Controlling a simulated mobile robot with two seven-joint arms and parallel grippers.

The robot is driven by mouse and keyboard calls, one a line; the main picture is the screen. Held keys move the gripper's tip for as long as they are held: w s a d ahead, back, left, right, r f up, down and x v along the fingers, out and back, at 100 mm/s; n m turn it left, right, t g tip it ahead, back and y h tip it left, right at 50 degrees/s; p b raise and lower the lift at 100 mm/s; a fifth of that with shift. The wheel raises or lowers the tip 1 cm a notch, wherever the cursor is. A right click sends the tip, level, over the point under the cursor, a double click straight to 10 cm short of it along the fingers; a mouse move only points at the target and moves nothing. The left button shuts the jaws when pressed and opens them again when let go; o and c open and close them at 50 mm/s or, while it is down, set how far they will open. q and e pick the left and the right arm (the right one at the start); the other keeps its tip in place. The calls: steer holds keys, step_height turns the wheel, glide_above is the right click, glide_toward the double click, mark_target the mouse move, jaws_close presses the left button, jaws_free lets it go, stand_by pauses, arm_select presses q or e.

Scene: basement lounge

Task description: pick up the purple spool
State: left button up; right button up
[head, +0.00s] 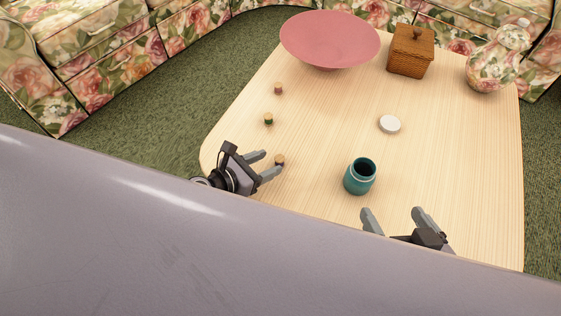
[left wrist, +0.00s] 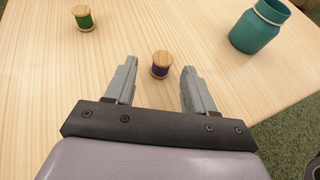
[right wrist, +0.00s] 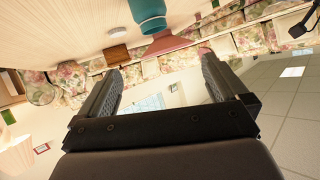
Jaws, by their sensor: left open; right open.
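The purple spool (left wrist: 160,70) has wooden ends and stands upright on the table. In the left wrist view it sits between the fingertips of my open left gripper (left wrist: 158,72), with a gap to each finger. In the head view the spool (head: 279,160) shows small beside the fingertips of my left gripper (head: 267,164). My right gripper (head: 394,217) is open and empty at the table's near edge, right of the teal jar. In the right wrist view my right gripper (right wrist: 162,80) has nothing between its fingers.
A green spool (head: 268,119) and a pinkish spool (head: 278,89) stand farther back on the table (head: 330,110). A teal open jar (head: 359,177), a white round lid (head: 389,124), a pink bowl (head: 330,40), a wicker box (head: 410,52) and a floral vase (head: 495,62) also stand there.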

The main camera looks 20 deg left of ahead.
mark_target(276, 162)
arm_select(q)
steer(key=b+x, duration=0.1)
steer(key=x, duration=0.2)
steer(key=shift+w+d+f, duration=0.15)
steer(key=shift+d+f, duration=0.1)
arm_select(e)
steer(key=shift+w+a+f+y, duration=0.25)
steer(key=shift+a+y, duration=0.15)
steer(key=shift+a, duration=0.15)
arm_select(q)
jaws_close()
steer(key=shift+r, duration=0.1)
arm_select(e)
steer(key=shift+r, duration=0.1)
